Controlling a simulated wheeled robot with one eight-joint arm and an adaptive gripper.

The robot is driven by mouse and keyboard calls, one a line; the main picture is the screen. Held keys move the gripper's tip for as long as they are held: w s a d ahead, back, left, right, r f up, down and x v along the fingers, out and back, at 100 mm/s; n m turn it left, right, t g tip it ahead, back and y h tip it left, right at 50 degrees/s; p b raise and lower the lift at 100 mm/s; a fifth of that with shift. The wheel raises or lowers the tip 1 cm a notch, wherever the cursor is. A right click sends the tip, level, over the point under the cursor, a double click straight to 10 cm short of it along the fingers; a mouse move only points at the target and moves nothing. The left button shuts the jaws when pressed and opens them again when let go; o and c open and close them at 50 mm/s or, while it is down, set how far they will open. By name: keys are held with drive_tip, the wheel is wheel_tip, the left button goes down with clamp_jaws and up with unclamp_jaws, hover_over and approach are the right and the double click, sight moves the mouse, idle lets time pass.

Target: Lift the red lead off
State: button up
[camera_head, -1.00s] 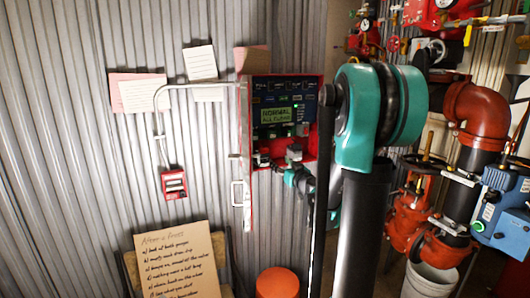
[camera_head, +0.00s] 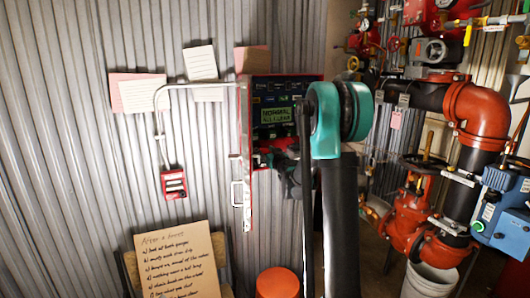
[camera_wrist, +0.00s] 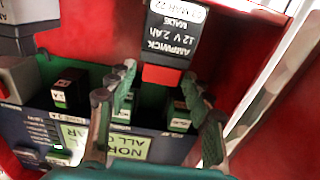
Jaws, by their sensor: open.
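The open red panel box (camera_head: 317,76) is on the corrugated wall, with a lit green display (camera_head: 277,115). In the wrist view, a black battery (camera_wrist: 172,32) marked 12 V 2Ah appears upside down inside the red box. A small red piece (camera_wrist: 162,75) sits against the battery's near end; I cannot tell whether it is the red lead's connector. My gripper (camera_wrist: 158,90) is open, its fingers spread on either side of and below this red piece in the picture, with nothing visibly held. In the head view my arm partly hides the box's lower right.
The box's open door (camera_head: 240,150) stands out at its left. Grey blocks (camera_wrist: 25,40) crowd the wrist view's left edge. A red call point (camera_head: 173,184), a handwritten board (camera_head: 182,262), an orange stool (camera_head: 277,284) and red pipework (camera_head: 480,110) surround the box.

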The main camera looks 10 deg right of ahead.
drive_tip(key=shift+w, duration=0.15)
drive_tip(key=shift+c, duration=0.3)
clamp_jaws()
drive_tip(key=shift+r, duration=1.2)
drive_tip(key=shift+o, duration=0.3)
unclamp_jaws()
drive_tip(key=v, duration=1.2)
